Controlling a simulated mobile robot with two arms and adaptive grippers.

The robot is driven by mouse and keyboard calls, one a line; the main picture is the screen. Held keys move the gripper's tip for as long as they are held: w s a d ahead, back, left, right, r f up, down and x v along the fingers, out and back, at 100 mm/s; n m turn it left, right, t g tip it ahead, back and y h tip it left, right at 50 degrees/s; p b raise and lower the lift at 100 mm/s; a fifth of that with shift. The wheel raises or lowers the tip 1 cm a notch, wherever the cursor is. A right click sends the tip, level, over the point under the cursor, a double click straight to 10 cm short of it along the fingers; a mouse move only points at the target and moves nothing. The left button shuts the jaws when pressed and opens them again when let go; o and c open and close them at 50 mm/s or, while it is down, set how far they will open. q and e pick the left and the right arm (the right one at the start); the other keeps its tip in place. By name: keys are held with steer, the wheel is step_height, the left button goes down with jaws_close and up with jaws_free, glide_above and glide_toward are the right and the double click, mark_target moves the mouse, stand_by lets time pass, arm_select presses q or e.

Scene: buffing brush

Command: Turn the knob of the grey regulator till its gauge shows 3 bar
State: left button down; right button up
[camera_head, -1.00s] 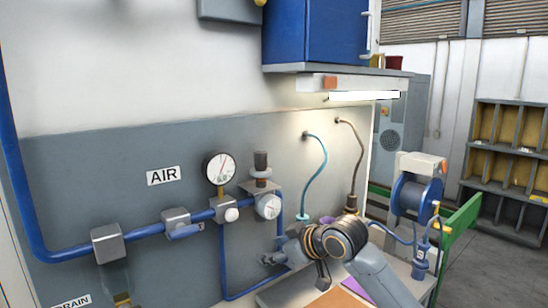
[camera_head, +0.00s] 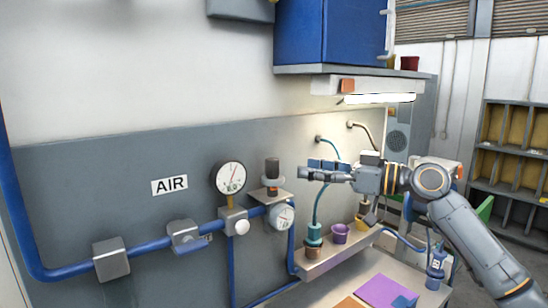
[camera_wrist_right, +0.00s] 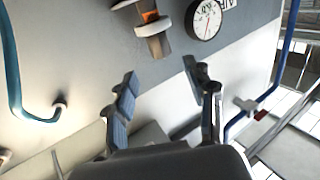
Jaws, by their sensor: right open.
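The grey regulator sits on the blue pipe at the wall, with a dark upright knob (camera_head: 272,170) on top and a small white round gauge (camera_head: 282,217) below its bracket. The small gauge's reading is too small to tell. My right gripper (camera_head: 308,168) is open and empty, just right of the knob at about its height, fingers pointing left. My left gripper is not in view.
A larger gauge (camera_head: 230,178) with a red needle stands left of the regulator, near the AIR label (camera_head: 169,185). A teal hose (camera_head: 321,195), a purple cup (camera_head: 340,233) and a small shelf lie below my right gripper. A blue cabinet (camera_head: 330,30) hangs above.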

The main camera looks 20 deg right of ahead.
mark_target(273, 159)
steer(key=p+x, duration=0.3)
steer(key=x, duration=0.5)
steer(key=shift+w+a+r, duration=0.1)
steer(key=shift+w+r, duration=0.05)
steer(key=shift+w+a+p, duration=0.35)
steer(key=shift+w+a, duration=0.1)
steer(key=shift+a, duration=0.05)
steer(key=shift+c, duration=0.4)
